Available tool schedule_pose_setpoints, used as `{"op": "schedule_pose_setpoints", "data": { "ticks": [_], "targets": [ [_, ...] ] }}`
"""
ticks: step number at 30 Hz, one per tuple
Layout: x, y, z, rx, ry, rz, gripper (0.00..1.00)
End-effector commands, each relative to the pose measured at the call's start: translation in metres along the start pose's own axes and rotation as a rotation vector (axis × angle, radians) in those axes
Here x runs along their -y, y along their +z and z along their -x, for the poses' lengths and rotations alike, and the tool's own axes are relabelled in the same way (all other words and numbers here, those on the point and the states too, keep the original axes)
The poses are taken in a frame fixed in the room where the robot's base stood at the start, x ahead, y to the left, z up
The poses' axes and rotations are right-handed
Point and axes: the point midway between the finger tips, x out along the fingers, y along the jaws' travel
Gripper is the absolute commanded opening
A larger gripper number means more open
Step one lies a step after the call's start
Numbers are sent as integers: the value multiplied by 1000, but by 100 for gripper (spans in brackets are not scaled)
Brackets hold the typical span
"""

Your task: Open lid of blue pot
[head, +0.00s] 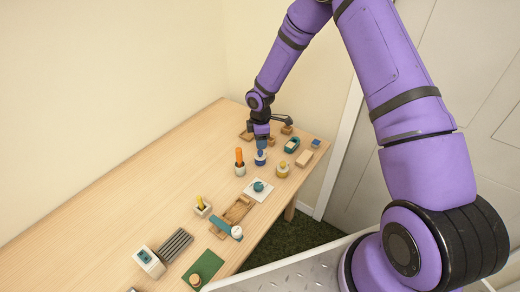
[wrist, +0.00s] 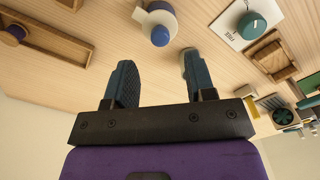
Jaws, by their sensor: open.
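The blue pot (head: 260,159) is a small pale pot with blue on top, standing near the far end of the wooden table. In the wrist view, its pale body with a blue band (wrist: 163,16) and round blue knob (wrist: 160,37) show beyond my fingertips. My gripper (head: 262,147) points down just above the pot in the head view and partly covers it. In the wrist view my gripper (wrist: 156,63) is open, with empty space between its two teal fingers. The knob lies ahead of this gap, apart from both fingers. The lid appears seated on the pot.
A pale cup with an orange handle (head: 240,160) stands close left of the pot. A yellow-topped pot (head: 283,169) stands to its right. A white board with a teal knob (head: 258,189) lies nearer. The table's left side (head: 130,215) is clear.

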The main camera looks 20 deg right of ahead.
Motion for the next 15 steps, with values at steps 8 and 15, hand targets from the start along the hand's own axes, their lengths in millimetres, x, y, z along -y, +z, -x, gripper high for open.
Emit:
{"op": "schedule_pose_setpoints", "data": {
  "ticks": [8, 15],
  "targets": [
    [0, -1, -41, 0, -1, 0, 50],
    [0, 0, -53, 0, 1, -1, 50]
  ]
}}
